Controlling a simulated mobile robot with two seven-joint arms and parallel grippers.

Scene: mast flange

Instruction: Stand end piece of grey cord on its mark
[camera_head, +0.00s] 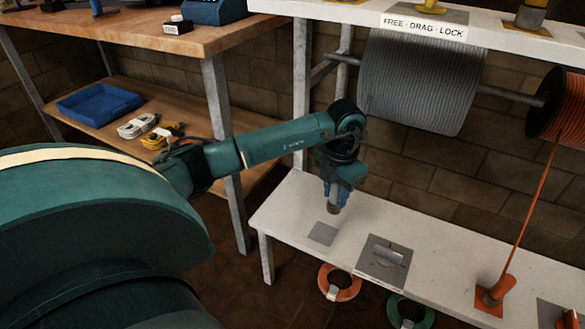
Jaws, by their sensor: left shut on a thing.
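My left gripper (338,197) points down above the low white bench, toward its left end. It is shut on a short greyish piece (333,208), which looks like the end piece of the grey cord; the fingers hide most of it. I cannot make out a cord running from it. A flat grey square mark (322,234) lies on the bench just below, with a gap between. The grey cord is wound on a large drum (425,85) behind and to the right. My right gripper is not in view.
A dark plate with a grey rounded piece (388,256) sits right of the mark. An orange end piece (495,290) stands farther right, its cord rising to an orange spool (560,108). An orange coil (340,284) and green coil (410,310) lie below the bench's front edge.

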